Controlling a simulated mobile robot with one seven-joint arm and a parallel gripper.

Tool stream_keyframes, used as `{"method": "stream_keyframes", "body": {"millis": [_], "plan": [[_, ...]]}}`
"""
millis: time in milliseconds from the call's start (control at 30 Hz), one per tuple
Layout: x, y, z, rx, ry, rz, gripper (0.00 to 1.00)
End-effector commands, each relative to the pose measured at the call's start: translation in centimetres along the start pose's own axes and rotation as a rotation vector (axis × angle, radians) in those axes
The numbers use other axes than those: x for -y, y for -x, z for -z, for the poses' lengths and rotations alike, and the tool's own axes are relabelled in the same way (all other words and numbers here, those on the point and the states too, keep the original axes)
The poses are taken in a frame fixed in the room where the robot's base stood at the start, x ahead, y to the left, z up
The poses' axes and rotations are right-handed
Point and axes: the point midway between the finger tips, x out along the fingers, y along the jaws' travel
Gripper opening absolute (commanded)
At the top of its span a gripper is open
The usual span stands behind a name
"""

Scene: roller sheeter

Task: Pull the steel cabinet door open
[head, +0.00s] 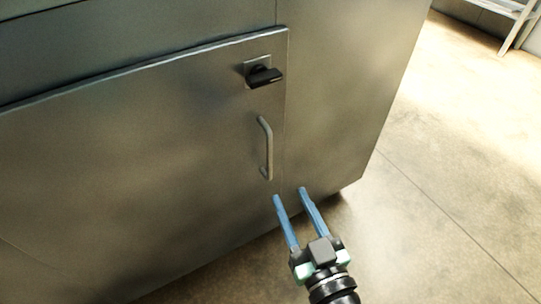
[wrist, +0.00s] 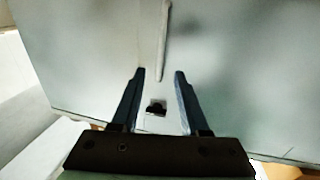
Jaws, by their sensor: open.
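The steel cabinet door (head: 150,150) is a flat grey panel and looks shut, with a seam along its right edge. A vertical bar handle (head: 265,148) is near that edge, below a black latch knob (head: 262,76) on a small plate. My gripper (head: 289,192) is open and empty, its two blue fingers pointing at the cabinet, just below the handle in the head view. In the wrist view the handle (wrist: 163,40) runs down to between the fingertips (wrist: 160,72), apart from both. The knob (wrist: 156,107) shows between the fingers. The depth gap to the handle is unclear.
The cabinet's plain steel side panel (head: 345,90) is right of the door. Open concrete floor (head: 440,180) lies to the right and in front. A light rack or frame (head: 515,20) stands at the far upper right.

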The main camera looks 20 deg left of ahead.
Motion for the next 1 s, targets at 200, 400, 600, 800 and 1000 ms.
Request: {"method": "stream_keyframes", "body": {"millis": [200, 400, 600, 800, 1000], "plan": [[0.1, -4.0, 0.1, -0.005, 0.003, 0.005, 0.45], [0.0, -8.2, 0.1, -0.004, 0.003, 0.003, 0.45], [0.0, -11.2, 0.1, -0.002, 0.003, 0.002, 0.45], [0.0, -12.3, 0.2, -0.002, 0.002, -0.001, 0.45], [0.0, -12.4, 0.2, -0.001, 0.002, -0.001, 0.45]]}}
